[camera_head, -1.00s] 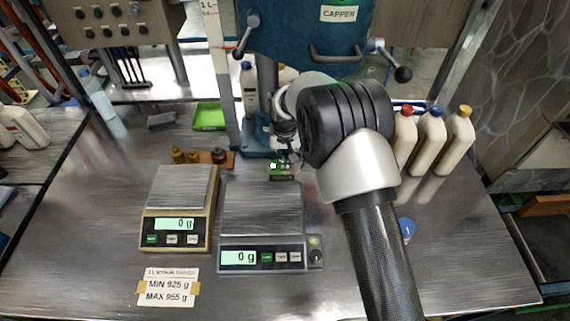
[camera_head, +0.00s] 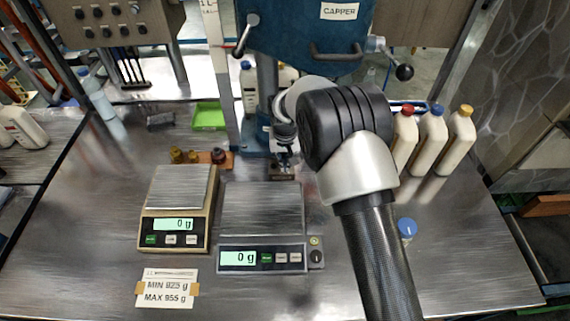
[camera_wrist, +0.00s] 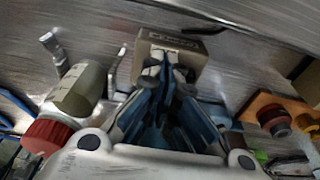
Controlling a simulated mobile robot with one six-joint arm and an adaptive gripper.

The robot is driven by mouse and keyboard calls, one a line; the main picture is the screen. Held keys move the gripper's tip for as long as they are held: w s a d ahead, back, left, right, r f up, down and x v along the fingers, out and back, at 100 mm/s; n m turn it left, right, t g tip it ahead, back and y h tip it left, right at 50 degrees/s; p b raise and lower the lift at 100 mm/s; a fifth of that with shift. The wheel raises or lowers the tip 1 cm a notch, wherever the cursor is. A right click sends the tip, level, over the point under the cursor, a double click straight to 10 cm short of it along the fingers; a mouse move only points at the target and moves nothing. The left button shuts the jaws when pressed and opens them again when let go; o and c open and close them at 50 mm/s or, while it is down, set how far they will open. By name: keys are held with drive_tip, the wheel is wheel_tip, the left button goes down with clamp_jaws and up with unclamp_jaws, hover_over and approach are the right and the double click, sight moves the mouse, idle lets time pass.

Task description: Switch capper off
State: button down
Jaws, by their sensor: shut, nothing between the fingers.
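The blue capper (camera_head: 300,35) with its CAPPER label stands at the back centre. A small control box (camera_head: 283,176) sits on the table in front of its base. The box also shows in the wrist view (camera_wrist: 196,45), just beyond my fingertips, with a dark label on it. My gripper (camera_head: 284,160) is shut and empty, pointing down at the box; its fingertips (camera_wrist: 166,66) overlap the box's near edge in the wrist view. I cannot tell whether they touch it. The box's switch face is mostly hidden behind the fingers, and no green glow shows.
Two scales (camera_head: 180,187) (camera_head: 262,207) stand in front, both reading 0 g. An orange cap tray (camera_head: 230,160) is left of the box. White bottles (camera_head: 432,140) stand at right, behind my arm. A blue cap (camera_head: 407,226) lies at right. The front table is mostly clear.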

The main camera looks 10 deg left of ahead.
drive_tip(key=shift+r, duration=0.1)
drive_tip(key=shift+r+p, duration=2.15)
drive_tip(key=shift+r, duration=1.3)
drive_tip(key=shift+f, duration=0.1)
